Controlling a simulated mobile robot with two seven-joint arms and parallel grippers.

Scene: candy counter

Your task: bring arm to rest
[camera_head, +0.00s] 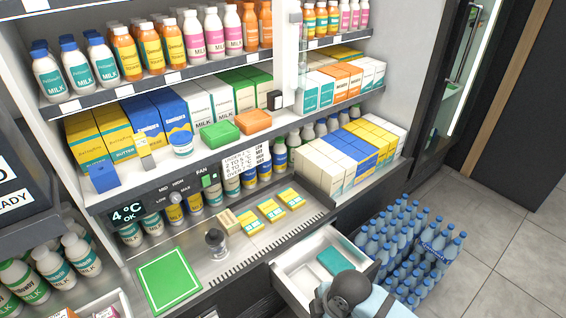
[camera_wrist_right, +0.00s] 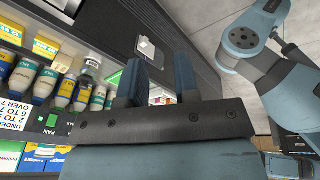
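My right gripper (camera_wrist_right: 158,66) shows in the right wrist view with its two dark blue fingers apart and nothing between them. Shelf bottles and a dark panel lie behind the fingers. In that view a blue-grey arm link with a round joint (camera_wrist_right: 243,42) reaches in at the upper right. In the head view a dark rounded joint and pale blue link of my arm (camera_head: 350,291) show at the bottom, beside the open drawer; no gripper is visible there. My left gripper is in neither view.
An open white drawer (camera_head: 295,259) holds a teal box (camera_head: 338,257). Small yellow boxes (camera_head: 270,210), a dark-topped jar (camera_head: 216,243) and a green mat (camera_head: 168,281) are on the counter. Stocked shelves stand behind. Blue-capped bottles (camera_head: 415,245) stand on the floor at right, with clear floor beyond.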

